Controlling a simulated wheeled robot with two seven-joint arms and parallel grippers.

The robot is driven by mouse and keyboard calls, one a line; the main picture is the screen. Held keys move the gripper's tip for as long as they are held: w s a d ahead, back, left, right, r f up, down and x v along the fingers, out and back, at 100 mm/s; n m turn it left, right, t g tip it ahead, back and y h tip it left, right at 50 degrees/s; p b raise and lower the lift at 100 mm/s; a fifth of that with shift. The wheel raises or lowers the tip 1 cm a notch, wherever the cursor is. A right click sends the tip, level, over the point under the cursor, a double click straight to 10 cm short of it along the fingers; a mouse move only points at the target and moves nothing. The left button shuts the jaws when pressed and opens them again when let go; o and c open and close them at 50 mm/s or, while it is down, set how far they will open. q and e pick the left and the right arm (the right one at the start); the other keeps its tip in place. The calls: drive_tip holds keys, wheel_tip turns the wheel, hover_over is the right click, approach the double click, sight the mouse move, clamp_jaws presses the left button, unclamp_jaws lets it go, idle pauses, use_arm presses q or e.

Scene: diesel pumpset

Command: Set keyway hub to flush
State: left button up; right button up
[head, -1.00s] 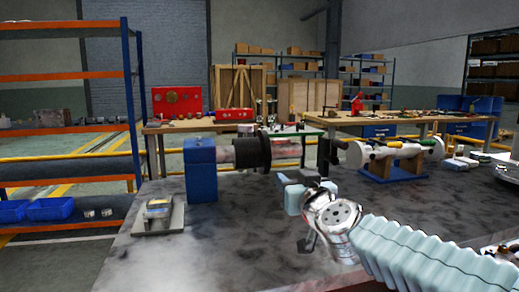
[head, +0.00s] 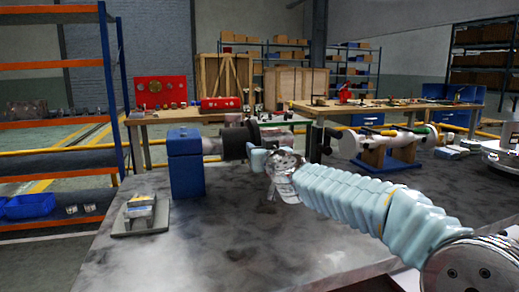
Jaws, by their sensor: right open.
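The dark cylindrical hub (head: 235,142) sits on a grey shaft (head: 211,146) that comes out of the right side of a blue block (head: 187,175). My right gripper (head: 256,158) is at the right end of the hub, its pale blue fingers overlapping the hub's edge in the picture. It is open; whether a finger touches the hub cannot be told. My gripper partly hides the hub's right side, and no keyway can be made out. My left gripper is not in view.
The blue block stands on a grey mottled bench (head: 215,230). A small metal device on a plate (head: 139,218) lies at front left. A white cylindrical assembly on a blue-and-wood stand (head: 385,153) is at right. The bench's front middle is clear.

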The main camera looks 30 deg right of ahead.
drive_tip(key=shift+w+d, duration=0.1)
drive_tip(key=shift+w, duration=0.3)
drive_tip(key=shift+c, duration=0.4)
clamp_jaws()
